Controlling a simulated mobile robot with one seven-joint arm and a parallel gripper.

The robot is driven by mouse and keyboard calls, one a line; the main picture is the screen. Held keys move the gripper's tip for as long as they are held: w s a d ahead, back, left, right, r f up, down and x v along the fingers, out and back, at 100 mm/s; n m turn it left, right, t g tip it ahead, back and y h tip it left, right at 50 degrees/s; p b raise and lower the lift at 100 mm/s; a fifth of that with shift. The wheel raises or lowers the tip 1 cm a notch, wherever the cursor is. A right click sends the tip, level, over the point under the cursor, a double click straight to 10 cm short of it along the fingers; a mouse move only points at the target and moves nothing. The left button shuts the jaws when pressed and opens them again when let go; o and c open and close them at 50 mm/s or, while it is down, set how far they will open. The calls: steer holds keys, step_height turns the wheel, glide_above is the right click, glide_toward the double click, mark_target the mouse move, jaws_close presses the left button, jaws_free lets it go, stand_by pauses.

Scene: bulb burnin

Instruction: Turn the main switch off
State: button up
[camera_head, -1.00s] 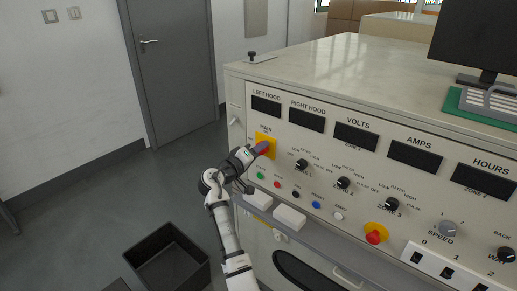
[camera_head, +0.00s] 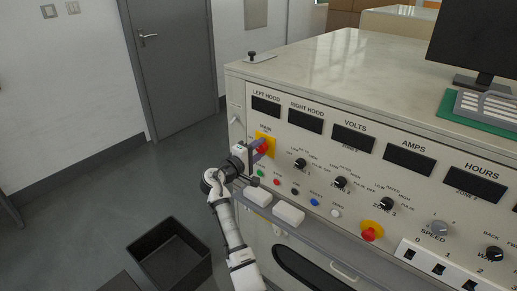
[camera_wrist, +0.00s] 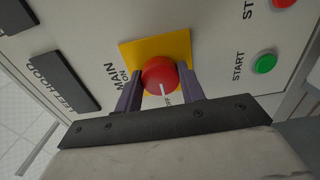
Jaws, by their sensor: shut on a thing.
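The main switch (camera_head: 263,147) is a red round knob on a yellow plate under the label MAIN, at the left end of the console panel. In the wrist view the red knob (camera_wrist: 160,75) sits between the two purple fingers of my gripper (camera_wrist: 160,88), with the fingers at its sides. A white pointer line on the knob points toward the lettering at the plate's lower edge, which is partly hidden and seems to read OFF. In the head view my gripper (camera_head: 259,151) reaches the knob from the left front.
A green START button (camera_wrist: 265,63) and a row of coloured buttons (camera_head: 277,181) sit just below the switch. White blocks (camera_head: 288,213) stand on a ledge beneath. A dark open bin (camera_head: 168,252) is on the floor at the left.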

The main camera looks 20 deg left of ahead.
stand_by(0.3)
steer(key=o, duration=1)
steer(key=b+v, duration=0.3)
steer(key=v, duration=1)
steer(key=shift+s+a, duration=0.1)
steer(key=shift+s, duration=0.3)
